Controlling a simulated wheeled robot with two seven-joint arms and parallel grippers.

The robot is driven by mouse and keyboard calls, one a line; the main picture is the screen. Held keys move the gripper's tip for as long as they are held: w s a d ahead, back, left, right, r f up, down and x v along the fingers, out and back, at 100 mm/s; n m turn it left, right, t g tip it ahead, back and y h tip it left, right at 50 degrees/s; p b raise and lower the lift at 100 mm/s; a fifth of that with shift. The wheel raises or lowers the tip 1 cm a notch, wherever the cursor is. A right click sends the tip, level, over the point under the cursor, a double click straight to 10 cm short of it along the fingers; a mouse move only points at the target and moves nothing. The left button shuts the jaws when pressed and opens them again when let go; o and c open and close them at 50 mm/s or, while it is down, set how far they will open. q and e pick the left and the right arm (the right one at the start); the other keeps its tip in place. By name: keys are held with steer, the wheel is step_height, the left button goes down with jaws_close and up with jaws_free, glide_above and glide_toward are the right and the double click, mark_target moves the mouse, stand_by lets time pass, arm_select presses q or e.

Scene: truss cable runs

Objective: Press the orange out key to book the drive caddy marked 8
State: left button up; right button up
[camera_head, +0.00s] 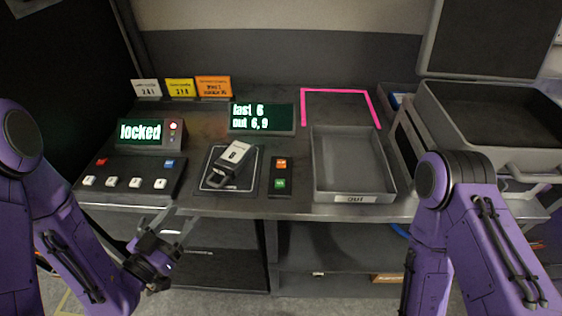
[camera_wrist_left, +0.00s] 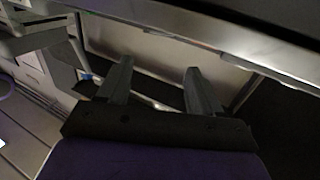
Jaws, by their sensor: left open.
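The orange out key (camera_head: 281,163) sits at the top of a small dark key box, above a green key (camera_head: 280,183). Left of the box, a grey and white drive caddy (camera_head: 231,163) lies at a slant on a dark pad with a pale outline (camera_head: 206,187); its mark is too small to read. A display (camera_head: 262,118) behind reads "last 6" and "out 6,9". My left gripper (camera_head: 172,246) is open and empty, low in front of the bench edge. Its two fingers also show in the left wrist view (camera_wrist_left: 157,85). My right gripper is out of view.
A keypad (camera_head: 128,178) with a "locked" display (camera_head: 147,132) stands at left. A grey tray labelled "out" (camera_head: 353,197) stands right of the key box. A pink outline (camera_head: 336,91) lies behind it, and a large open case (camera_head: 490,113) at far right.

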arm_select(q)
jaws_close()
stand_by(1.3)
step_height(320, 180, down, 11)
steer(key=s+a+n+g+y, duration=0.2)
steer(key=n+g+y, duration=0.1)
steer(key=g+y, duration=0.1)
steer(key=s+a+f+n+g+y, duration=0.2)
steer(key=s+f+n+g+y, duration=0.1)
steer(key=s+f, duration=0.3)
steer(key=s+a+f+n+g+y, duration=0.3)
steer(key=s+f+n+g, duration=0.2)
steer(key=s, duration=0.5)
step_height(320, 180, down, 2)
steer(key=shift+s+f+n+g+y, duration=0.3)
steer(key=shift+s+g+y, duration=0.1)
steer(key=shift+g, duration=0.2)
